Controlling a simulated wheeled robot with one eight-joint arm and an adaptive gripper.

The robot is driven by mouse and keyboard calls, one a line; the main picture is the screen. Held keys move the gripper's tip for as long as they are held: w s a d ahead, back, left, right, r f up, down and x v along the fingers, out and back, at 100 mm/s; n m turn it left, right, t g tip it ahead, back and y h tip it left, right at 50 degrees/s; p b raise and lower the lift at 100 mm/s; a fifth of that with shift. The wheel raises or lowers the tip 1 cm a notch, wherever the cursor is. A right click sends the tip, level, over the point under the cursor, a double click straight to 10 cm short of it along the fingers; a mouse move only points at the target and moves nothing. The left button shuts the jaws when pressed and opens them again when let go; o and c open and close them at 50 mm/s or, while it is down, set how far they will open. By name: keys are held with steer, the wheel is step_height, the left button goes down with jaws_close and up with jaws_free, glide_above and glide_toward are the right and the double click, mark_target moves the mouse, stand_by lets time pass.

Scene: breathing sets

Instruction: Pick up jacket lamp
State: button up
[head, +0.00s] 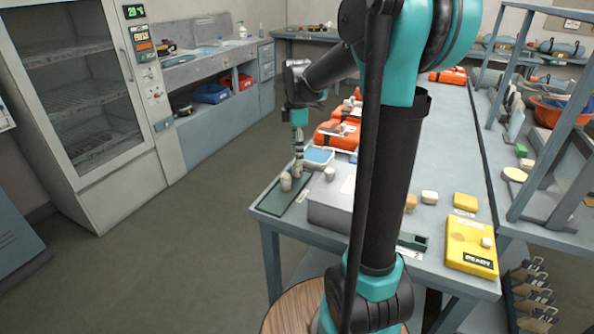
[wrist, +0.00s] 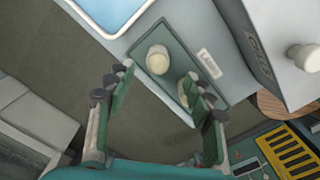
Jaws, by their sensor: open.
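Two small beige, rounded pieces stand on a dark green tray (head: 270,205) at the near left corner of the table. I cannot tell for certain which is the jacket lamp. One piece (head: 286,182) is nearer the tray's front; the other (head: 298,171) is right below my gripper (head: 298,150). In the wrist view, my gripper (wrist: 163,95) is open and empty, pointing down over the tray (wrist: 180,45). One beige piece (wrist: 158,60) lies ahead of the gap between the fingers. The other (wrist: 187,90) is beside the right finger, partly hidden by it.
A grey box (head: 330,212) with a pale knob (wrist: 305,57) stands right of the tray. A blue-lined container (head: 319,155) and orange cases (head: 335,136) lie behind. A yellow unit (head: 470,246) sits at the right. The floor left of the table is clear.

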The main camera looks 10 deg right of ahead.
mark_target(297, 168)
steer(key=shift+w+f, duration=0.15)
steer(key=shift+f, duration=2.6)
jaws_close()
steer(key=shift+r, duration=0.1)
